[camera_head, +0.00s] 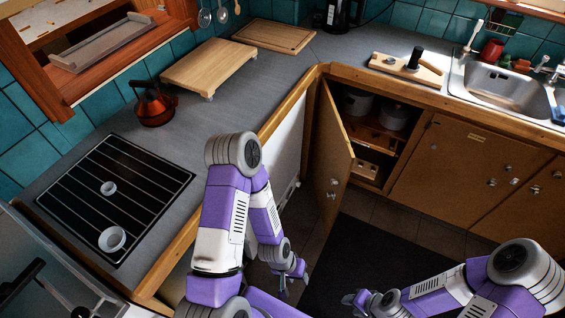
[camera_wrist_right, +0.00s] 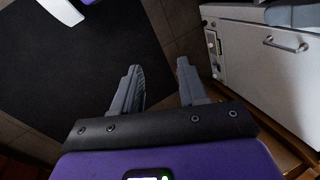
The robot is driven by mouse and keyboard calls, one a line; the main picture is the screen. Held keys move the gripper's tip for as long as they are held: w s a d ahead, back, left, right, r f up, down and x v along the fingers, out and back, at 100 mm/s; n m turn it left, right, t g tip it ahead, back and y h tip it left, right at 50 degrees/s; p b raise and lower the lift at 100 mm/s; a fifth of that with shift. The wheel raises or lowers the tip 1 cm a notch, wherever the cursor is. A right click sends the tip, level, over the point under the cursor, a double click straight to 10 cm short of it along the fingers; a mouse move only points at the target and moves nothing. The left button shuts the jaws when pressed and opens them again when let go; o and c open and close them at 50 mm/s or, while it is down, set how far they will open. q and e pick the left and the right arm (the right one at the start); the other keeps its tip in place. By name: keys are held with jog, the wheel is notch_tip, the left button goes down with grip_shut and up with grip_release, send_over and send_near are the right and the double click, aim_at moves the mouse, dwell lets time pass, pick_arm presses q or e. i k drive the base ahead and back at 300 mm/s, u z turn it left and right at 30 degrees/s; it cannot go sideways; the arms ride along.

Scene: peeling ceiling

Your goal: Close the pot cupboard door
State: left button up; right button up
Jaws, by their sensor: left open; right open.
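The pot cupboard door (camera_head: 333,150) is a wooden door under the corner of the counter. It stands wide open, swung out to the left of its opening. Pots (camera_head: 393,116) sit on the shelf inside the cupboard. My left gripper (camera_head: 284,292) hangs low, to the left of and below the door, apart from it. My right gripper (camera_head: 350,299) is low in front of the dark mat, below the door and not touching it. In the right wrist view its two fingers (camera_wrist_right: 160,85) are spread with nothing between them.
A dark mat (camera_head: 375,262) covers the floor before the cupboards. Shut cupboard doors (camera_head: 440,160) lie to the right, under the sink (camera_head: 505,85). A white appliance with a handle (camera_wrist_right: 265,60) shows in the right wrist view. The counter edge (camera_head: 250,150) runs along the left.

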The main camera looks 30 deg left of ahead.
aim_at(332, 157)
jog(key=u, duration=0.95)
jog(key=k, duration=1.05)
jog(key=z, duration=0.5)
jog(key=i, duration=1.45)
jog(key=u, duration=0.7)
